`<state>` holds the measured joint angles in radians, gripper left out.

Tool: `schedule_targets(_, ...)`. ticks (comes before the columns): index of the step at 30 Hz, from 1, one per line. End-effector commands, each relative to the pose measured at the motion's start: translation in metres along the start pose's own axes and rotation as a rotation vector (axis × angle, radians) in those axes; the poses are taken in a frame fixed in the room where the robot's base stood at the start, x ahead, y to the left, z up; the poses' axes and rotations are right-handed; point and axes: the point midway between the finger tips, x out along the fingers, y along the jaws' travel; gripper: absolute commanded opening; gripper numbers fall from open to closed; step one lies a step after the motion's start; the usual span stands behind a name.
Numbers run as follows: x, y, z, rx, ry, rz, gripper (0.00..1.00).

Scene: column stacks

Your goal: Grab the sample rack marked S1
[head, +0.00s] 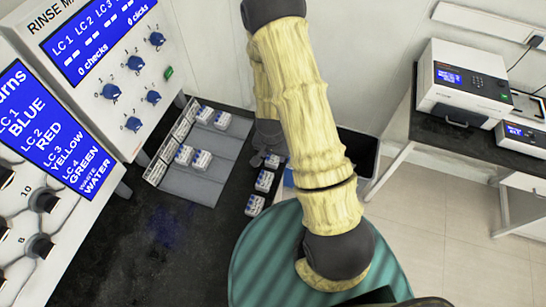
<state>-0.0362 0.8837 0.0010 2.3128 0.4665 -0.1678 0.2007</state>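Two stand at the back of a grey tray, a left one (204,115) and a right one (222,120). Two more stand nearer on the tray, one (184,155) left of the other (202,160). Two sit on the dark bench right of the tray, one (264,181) behind the other (254,205). A further one shows partly at my gripper (268,150). No S1 mark is legible. My dark gripper points down beside the tray's right side, mostly hidden by my arm; its fingers are unclear.
The grey tray (190,187) has white upright panels along its left side. Control panels with blue screens (95,40) stand at the left. The front of the dark bench (150,250) is clear. A dark bin (362,150) and a side table with instruments (460,85) are at the right.

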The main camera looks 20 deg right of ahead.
Motion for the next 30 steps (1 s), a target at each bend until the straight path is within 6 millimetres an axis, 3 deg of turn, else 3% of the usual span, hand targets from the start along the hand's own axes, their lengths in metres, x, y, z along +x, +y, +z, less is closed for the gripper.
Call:
schedule_targets(1,0.0,0.0,0.0,0.0,0.0,0.0,0.36)
schedule_targets(4,0.0,0.0,0.0,0.0,0.0,0.0,0.17)
schedule_targets(5,0.0,0.0,0.0,0.0,0.0,0.0,0.15)
schedule_targets(17,-0.007,-0.001,-0.001,-0.001,0.002,-0.001,0.14)
schedule_targets(23,-0.029,-0.001,-0.004,-0.001,0.005,-0.003,0.14)
schedule_targets(30,-0.07,-0.001,-0.009,-0.002,0.006,-0.003,0.14)
